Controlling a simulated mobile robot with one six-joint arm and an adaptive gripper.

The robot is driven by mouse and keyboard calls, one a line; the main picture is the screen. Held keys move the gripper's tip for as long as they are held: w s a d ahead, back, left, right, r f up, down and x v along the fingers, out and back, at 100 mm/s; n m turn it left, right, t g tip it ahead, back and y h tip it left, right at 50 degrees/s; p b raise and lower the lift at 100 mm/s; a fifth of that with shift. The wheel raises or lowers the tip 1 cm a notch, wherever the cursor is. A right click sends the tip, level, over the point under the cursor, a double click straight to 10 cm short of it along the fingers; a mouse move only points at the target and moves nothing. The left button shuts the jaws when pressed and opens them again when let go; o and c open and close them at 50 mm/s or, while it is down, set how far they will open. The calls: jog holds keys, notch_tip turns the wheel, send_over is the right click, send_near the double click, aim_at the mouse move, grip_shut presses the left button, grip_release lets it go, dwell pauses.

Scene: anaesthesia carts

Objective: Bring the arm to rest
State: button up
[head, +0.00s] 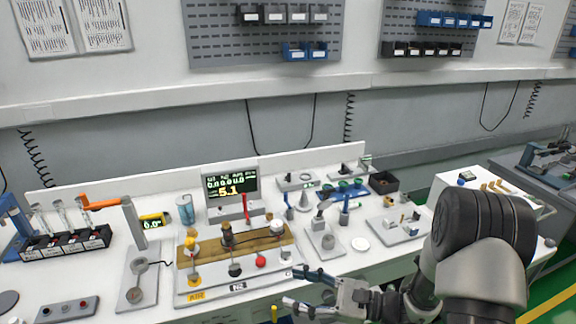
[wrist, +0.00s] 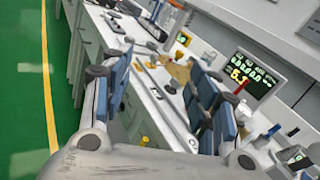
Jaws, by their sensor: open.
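My gripper (head: 292,287) is at the lower middle of the head view, at the front edge of the white workbench (head: 350,262). Its two blue-tipped fingers point left and stand apart, with nothing seen between them. My arm (head: 482,250) reaches in from the lower right, its dark, bulky joint raised in front of the bench's right part. In the wrist view my gripper (wrist: 160,65) shows its fingers spread, with the tilted bench and the green floor beyond. Whether the fingers touch the bench cannot be told.
A wooden-topped panel (head: 265,240) with coloured knobs lies just beyond the fingers. A display (head: 231,184) reading 5.1 stands behind it. Flowmeter tubes (head: 64,218) and an orange-handled stand (head: 134,222) are left. Green floor (wrist: 22,80) is open before the bench.

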jog(key=s+a+r+n+g+h, duration=0.1)
jog(key=s+r+n+g+h, duration=0.4)
jog(key=s, duration=0.3)
jog(key=s+r+n+g+h, duration=0.2)
jog(key=s+r+n+h, duration=0.15)
jog(key=s+n, duration=0.45)
jog(key=s+d+r+n+t+h, duration=0.3)
jog(key=d+h, duration=0.1)
jog(key=d, duration=0.2)
jog(key=s+d+r+n+t+h, duration=0.2)
jog(key=s+d+n+t+h, duration=0.1)
jog(key=d, duration=0.3)
jog(key=shift+d+r+t+h, duration=0.15)
jog(key=shift+r+t+h, duration=0.2)
jog(key=shift+h, duration=0.4)
jog(key=shift+s, duration=0.1)
